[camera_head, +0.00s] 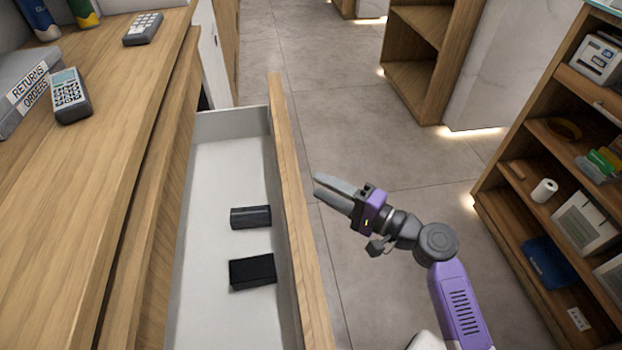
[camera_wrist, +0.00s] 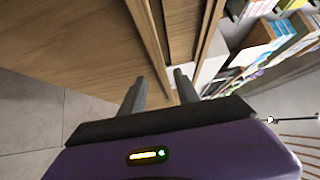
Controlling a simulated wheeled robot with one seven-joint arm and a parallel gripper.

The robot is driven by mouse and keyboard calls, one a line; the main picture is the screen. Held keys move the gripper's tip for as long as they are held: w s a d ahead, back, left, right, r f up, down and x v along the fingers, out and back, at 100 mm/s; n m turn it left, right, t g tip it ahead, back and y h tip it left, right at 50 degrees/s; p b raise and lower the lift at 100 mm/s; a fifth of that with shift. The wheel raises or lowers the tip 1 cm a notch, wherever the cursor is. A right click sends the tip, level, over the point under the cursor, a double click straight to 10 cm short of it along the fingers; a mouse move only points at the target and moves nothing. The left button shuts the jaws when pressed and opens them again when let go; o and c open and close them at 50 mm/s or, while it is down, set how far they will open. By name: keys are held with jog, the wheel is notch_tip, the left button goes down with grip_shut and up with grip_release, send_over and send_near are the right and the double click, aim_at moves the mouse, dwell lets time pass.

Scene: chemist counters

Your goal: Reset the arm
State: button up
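My gripper (camera_head: 318,184) is raised beside the open drawer's front panel (camera_head: 297,210), on its right side, with its fingers pointing left toward the panel. In the wrist view my gripper (camera_wrist: 158,75) has its two grey fingers apart, with nothing between them. My arm (camera_head: 455,285) is bent and comes up from the lower right. Wood panels fill much of the wrist view beyond the fingers.
A wooden counter (camera_head: 85,200) carries a card reader (camera_head: 70,95) at left. A stocked shelf (camera_head: 530,195) stands at right. The floor (camera_head: 340,125) between is clear.

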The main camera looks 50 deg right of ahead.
jog(key=shift+s+d, duration=0.15)
jog(key=shift+s, duration=0.7)
jog(key=shift+d, duration=0.1)
jog(key=s+d+f+n+g+h, duration=0.2)
jog(key=s+f+n+h, duration=0.15)
jog(key=s+h, duration=0.3)
jog(key=s+a+r+n+g+y, duration=0.1)
jog(key=s+a+r+n+y, duration=0.15)
jog(key=s+a+n, duration=0.5)
jog(key=s+a+r+n+y, duration=0.1)
jog(key=s+a+r+n, duration=0.3)
jog(key=s+a, duration=0.65)
notch_tip(320, 180, up, 22)
jog(key=n+p, duration=0.1)
jog(key=p, duration=2.2)
jog(key=shift+w+f, duration=0.15)
